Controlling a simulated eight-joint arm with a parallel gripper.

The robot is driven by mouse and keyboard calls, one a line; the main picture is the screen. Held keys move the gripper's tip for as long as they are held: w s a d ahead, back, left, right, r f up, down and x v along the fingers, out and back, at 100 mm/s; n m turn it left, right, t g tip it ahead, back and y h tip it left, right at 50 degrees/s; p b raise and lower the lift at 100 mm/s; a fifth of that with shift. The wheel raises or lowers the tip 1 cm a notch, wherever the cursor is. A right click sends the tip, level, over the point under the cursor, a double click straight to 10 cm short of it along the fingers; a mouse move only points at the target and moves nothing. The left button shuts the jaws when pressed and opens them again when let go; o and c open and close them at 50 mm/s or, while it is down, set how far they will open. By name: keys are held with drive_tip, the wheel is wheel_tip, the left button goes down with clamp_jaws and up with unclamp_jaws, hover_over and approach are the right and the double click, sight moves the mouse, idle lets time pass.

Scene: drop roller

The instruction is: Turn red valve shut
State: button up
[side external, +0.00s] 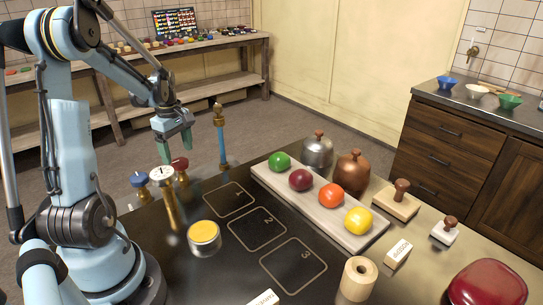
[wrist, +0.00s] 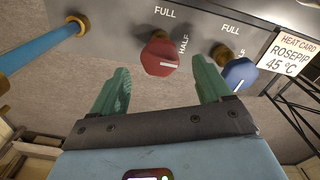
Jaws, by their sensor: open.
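The red valve (wrist: 160,55) is a faceted knob on a grey panel (wrist: 110,20), with a white line on its face. FULL is printed above it and HALF to its right. The white line lies roughly level in the wrist view. My gripper (wrist: 161,72) is open, its green fingers apart on either side of the red valve in that view; contact cannot be told. In the side view the red valve (side external: 180,164) is small, and my gripper (side external: 174,150) is just above it.
A blue valve (wrist: 238,75) sits close to the right finger in the wrist view, beside a heat card (wrist: 288,52). A blue bar (wrist: 42,53) is at left.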

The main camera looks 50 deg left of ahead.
sight(179, 161)
drive_tip(key=shift+f, duration=1.65)
drive_tip(key=shift+c, duration=0.3)
drive_tip(key=c, duration=1)
